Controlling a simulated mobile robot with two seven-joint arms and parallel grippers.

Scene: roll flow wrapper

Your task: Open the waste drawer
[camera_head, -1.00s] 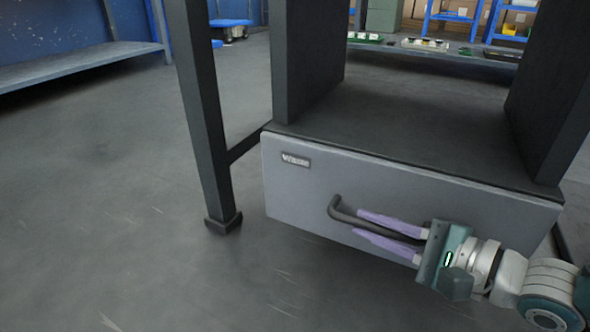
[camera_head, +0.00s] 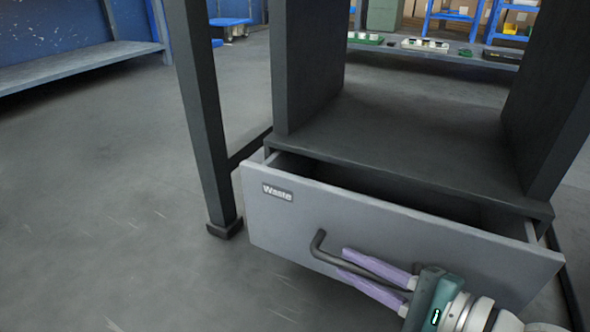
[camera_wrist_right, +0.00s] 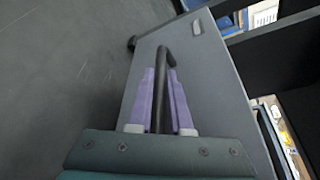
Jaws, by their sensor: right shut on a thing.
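The waste drawer (camera_head: 270,218) has a grey front with a "Waste" label (camera_head: 277,192) at its upper left. It is partly open, and a dark gap shows between its front and the cabinet above. Its dark bar handle (camera_head: 319,243) is on the front. My right gripper (camera_head: 362,271) is shut on the handle, with one purple finger on each side of the bar. In the right wrist view the handle (camera_wrist_right: 167,55) runs between the two fingers (camera_wrist_right: 161,95). My left gripper is in neither view.
The dark cabinet frame (camera_head: 420,150) stands over the drawer, with a leg (camera_head: 205,120) at its left. Open grey floor (camera_head: 110,220) lies to the left. A low shelf (camera_head: 80,68) runs along the blue wall.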

